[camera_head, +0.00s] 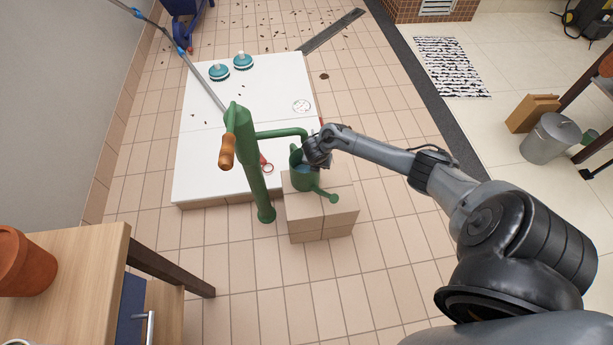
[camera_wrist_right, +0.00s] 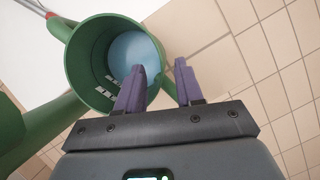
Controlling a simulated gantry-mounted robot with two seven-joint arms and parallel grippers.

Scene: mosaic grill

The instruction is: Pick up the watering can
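The green watering can (camera_head: 305,180) stands upright on a tan block (camera_head: 322,212) under the spout of the green hand pump (camera_head: 248,150). Its spout points to the lower right. In the right wrist view, the can (camera_wrist_right: 85,60) shows its round open top with light blue water inside. My right gripper (camera_head: 314,158) is at the can's upper right rim. In the wrist view the two purple fingers of the gripper (camera_wrist_right: 160,68) are apart; one overlaps the opening and the other is outside the rim. Contact with the wall is unclear. My left gripper is out of view.
A low white platform (camera_head: 210,140) lies behind, with two teal round objects (camera_head: 243,61) on it. The pump's orange-brown handle (camera_head: 227,151) hangs left of the can. A wooden table (camera_head: 70,255) with a terracotta pot (camera_head: 22,262) is at lower left. Tiled floor to the right is mostly clear.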

